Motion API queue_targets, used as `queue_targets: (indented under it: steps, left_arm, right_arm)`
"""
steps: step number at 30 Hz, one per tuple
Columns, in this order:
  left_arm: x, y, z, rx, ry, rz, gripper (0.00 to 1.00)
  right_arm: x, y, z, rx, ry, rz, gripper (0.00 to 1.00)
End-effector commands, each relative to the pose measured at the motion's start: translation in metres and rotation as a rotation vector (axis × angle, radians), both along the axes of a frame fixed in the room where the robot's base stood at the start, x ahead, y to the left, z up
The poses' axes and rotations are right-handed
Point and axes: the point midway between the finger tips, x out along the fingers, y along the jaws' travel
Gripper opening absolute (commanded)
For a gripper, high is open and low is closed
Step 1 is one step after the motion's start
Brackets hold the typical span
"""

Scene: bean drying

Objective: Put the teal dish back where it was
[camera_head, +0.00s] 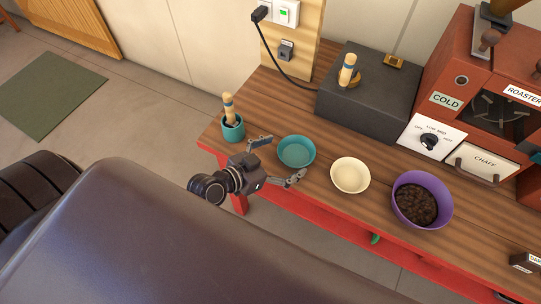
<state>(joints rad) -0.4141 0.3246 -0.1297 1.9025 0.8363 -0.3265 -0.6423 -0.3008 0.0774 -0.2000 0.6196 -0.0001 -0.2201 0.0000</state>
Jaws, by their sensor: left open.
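The teal dish (296,152) sits upright on the wooden counter near its front edge, and it looks empty. My left gripper (276,160) is open just to the left of the dish. One finger is at the dish's upper left and the other at its lower left front. I cannot tell whether either finger touches the rim. My right gripper is not in view.
A cream bowl (350,175) and a purple bowl (409,211) of dark beans stand to the right of the dish. A teal cup (233,129) with a wooden-handled tool is at the left. A dark box (370,101) and the red roaster (466,68) stand behind.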

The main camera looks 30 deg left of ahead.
Motion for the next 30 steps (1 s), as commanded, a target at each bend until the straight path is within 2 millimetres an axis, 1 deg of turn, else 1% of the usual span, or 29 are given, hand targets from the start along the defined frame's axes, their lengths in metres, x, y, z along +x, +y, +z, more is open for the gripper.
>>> queue_targets:
  steps: [1, 6, 9, 12, 17, 30]
  left_arm:
    - [-0.011, 0.004, 0.003, 0.004, 0.002, -0.003, 0.94]
    - [-0.038, 0.016, 0.016, 0.002, 0.002, -0.003, 0.94]
    - [-0.049, 0.021, 0.021, 0.003, 0.002, -0.002, 0.94]
    - [-0.056, 0.025, 0.025, 0.001, 0.001, -0.001, 0.94]
    - [-0.060, 0.027, 0.028, 0.000, 0.000, -0.001, 0.94]
    - [-0.060, 0.026, 0.029, 0.000, -0.001, -0.001, 0.94]
  right_arm:
    - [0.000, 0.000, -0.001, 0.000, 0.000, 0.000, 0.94]
    - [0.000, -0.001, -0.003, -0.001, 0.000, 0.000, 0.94]
    - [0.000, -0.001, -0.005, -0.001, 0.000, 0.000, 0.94]
    - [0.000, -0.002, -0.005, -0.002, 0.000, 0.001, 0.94]
    - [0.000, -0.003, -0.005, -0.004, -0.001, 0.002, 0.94]
    - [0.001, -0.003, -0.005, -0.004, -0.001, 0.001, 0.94]
